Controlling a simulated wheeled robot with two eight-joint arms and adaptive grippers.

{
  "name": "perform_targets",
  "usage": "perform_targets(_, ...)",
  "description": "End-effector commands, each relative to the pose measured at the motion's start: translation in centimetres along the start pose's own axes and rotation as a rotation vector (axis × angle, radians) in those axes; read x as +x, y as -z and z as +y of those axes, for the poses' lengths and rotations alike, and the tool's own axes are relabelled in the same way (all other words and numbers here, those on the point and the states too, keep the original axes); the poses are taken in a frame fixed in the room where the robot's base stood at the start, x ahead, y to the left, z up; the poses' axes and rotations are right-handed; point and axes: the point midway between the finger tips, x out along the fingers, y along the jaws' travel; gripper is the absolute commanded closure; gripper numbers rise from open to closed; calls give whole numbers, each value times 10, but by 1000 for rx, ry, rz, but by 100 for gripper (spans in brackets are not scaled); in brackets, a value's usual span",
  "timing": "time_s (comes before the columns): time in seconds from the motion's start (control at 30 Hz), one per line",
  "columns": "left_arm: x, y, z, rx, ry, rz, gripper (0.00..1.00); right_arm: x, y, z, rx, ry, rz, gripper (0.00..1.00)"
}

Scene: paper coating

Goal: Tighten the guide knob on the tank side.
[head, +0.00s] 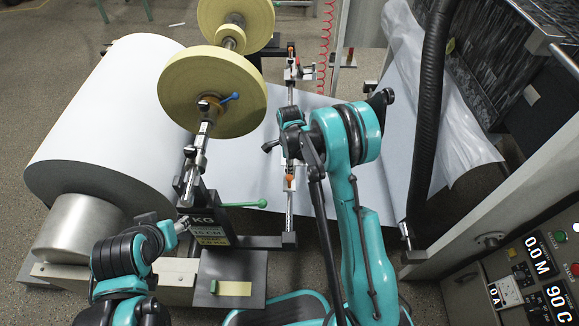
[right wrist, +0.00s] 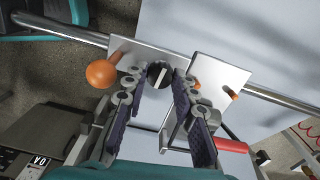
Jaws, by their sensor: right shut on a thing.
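The guide knob (right wrist: 157,76) is a small black knob with a pale bar across its face, on a metal bracket plate (right wrist: 205,78) fixed to a steel rail. My right gripper (right wrist: 158,84) has its two fingers on either side of the knob, shut on it. In the head view my right gripper (head: 288,147) is at the guide rail (head: 290,205) over the paper web, and the arm hides the knob there. My left gripper (head: 182,226) is low at the left, near the roll stand; its fingers are too unclear to judge.
An orange ball knob (right wrist: 102,74) is left of the fingers and a red handle (right wrist: 232,146) lies to the right. A large paper roll (head: 105,125) fills the left. A black hose (head: 428,110) and a control panel (head: 535,270) stand at the right.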

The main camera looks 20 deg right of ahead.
Motion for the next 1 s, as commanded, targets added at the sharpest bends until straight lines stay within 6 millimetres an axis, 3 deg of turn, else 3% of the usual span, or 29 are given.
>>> perform_targets(0.53, 0, 0, 0, 0, 0, 0, 52, 0, 0, 0, 26, 0, 1, 100)
perform_targets(0.57, 0, 0, 0, 0, 0, 0, 52, 0, 0, 0, 26, 0, 1, 68)
perform_targets(0.63, 0, 0, 0, 0, 0, 0, 52, 0, 0, 0, 26, 0, 1, 52)
perform_targets(1.0, 0, 0, 0, 0, 0, 0, 52, 0, 0, 0, 9, -1, 0, 52)
